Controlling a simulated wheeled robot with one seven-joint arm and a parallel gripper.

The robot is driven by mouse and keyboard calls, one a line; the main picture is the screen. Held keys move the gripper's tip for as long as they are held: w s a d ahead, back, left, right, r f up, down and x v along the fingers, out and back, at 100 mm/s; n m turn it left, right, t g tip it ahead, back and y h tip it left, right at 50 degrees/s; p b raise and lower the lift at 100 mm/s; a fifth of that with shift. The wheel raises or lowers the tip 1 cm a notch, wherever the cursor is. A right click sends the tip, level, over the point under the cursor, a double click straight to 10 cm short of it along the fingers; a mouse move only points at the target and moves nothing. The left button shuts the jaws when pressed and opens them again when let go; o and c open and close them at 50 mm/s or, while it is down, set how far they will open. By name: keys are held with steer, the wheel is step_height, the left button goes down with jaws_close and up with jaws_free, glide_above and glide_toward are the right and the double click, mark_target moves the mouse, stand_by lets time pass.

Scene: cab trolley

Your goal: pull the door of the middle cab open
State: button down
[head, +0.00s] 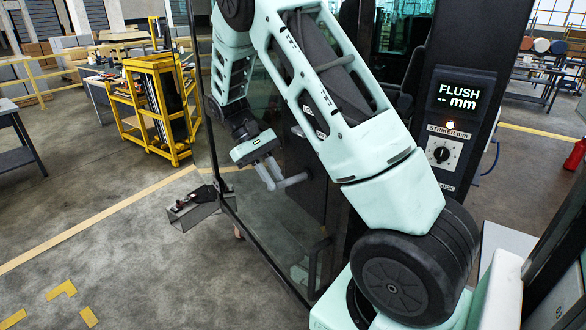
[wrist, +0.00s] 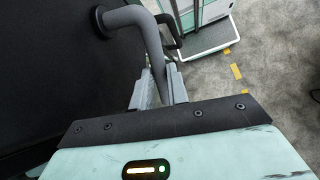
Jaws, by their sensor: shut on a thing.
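The cab door is a tall dark glass panel (head: 285,225) in a black frame, left of a black post in the head view. Its grey bar handle (head: 293,181) sticks out from the door; my arm hides part of the door. My gripper (head: 271,176) is at the handle, shut on it. In the wrist view the handle (wrist: 150,42) bends out from a round black mount on a dark surface, and its bar passes between the fingers of my gripper (wrist: 160,90). How far the door stands open I cannot tell.
A metal bracket (head: 193,208) stands out near the door's lower left edge. The black post carries a display (head: 459,92) reading "FLUSH -- mm" and a dial (head: 441,154). A yellow trolley (head: 158,105) stands at the back left.

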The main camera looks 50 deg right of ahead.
steer(key=w+a, duration=0.3)
steer(key=a, duration=0.4)
steer(key=shift+f, duration=0.1)
steer(key=c, duration=1.4)
jaws_free()
steer(key=shift+o, duration=0.2)
steer(key=shift+w+a, duration=0.1)
steer(key=shift+p, duration=0.3)
